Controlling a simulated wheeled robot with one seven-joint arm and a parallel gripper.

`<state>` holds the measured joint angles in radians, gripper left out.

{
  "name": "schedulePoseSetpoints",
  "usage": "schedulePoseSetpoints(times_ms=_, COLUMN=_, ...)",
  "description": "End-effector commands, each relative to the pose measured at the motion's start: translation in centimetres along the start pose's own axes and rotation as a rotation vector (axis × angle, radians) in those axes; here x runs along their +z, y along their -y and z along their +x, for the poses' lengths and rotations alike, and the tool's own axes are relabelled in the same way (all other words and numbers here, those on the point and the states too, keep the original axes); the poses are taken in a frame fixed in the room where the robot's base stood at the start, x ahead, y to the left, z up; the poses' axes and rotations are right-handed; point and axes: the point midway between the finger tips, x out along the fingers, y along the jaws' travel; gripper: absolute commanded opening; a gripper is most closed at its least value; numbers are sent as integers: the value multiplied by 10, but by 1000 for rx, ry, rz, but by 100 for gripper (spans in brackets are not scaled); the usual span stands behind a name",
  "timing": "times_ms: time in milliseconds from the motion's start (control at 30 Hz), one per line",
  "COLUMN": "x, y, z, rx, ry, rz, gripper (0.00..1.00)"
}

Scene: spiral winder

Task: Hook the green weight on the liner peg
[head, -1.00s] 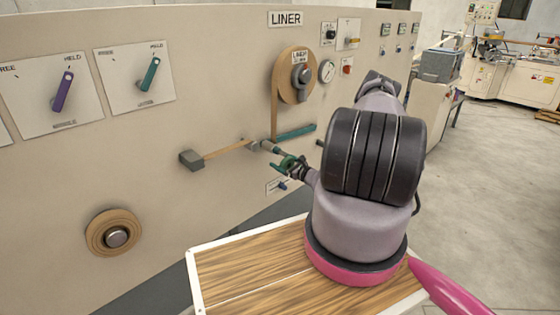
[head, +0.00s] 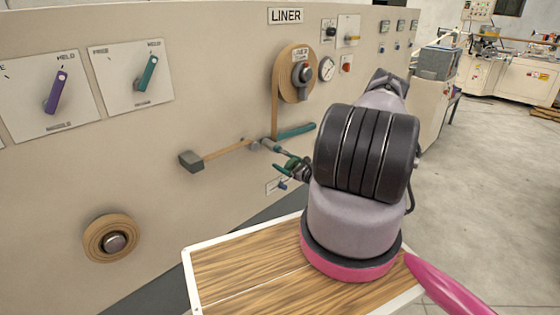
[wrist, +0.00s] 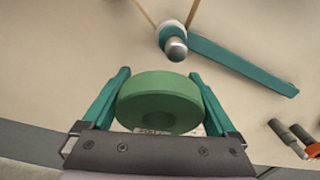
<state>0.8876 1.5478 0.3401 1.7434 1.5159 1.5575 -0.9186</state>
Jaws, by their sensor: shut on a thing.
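The green weight (wrist: 158,86), a thick ring-like disc with a dark recess, sits between the two teal fingers of my gripper (wrist: 160,77) in the wrist view. The gripper is shut on it. A peg with a rounded metal end (wrist: 176,49) stands out from the end of a teal arm (wrist: 245,68), beyond and slightly right of the weight. A gap shows between weight and peg in this view; their depth is hard to judge. In the head view my gripper (head: 288,168) is small, below the teal arm (head: 297,131), and the weight is hard to make out.
The liner roll (head: 283,88) hangs above, with a tan strip running down towards the peg. A grey block (head: 190,160) sticks out to the left. Small knobs (wrist: 290,136) lie right of the gripper.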

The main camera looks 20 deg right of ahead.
Motion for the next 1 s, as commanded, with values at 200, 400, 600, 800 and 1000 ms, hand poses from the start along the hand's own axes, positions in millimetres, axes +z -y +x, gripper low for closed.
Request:
schedulePoseSetpoints(times_ms=200, x=0, y=0, z=-25, rx=0, ry=-1, rz=1, gripper=0)
schedulePoseSetpoints(times_ms=400, x=0, y=0, z=-47, rx=-2, ry=-1, rz=2, gripper=0)
schedulePoseSetpoints(times_ms=600, x=3, y=1, z=-69, rx=-1, ry=-1, rz=0, gripper=0)
schedulePoseSetpoints(times_ms=800, x=6, y=2, z=-90, rx=-1, ry=-1, rz=1, gripper=0)
schedulePoseSetpoints(times_ms=1000, x=8, y=2, z=-108, rx=0, ry=-1, rz=0, gripper=0)
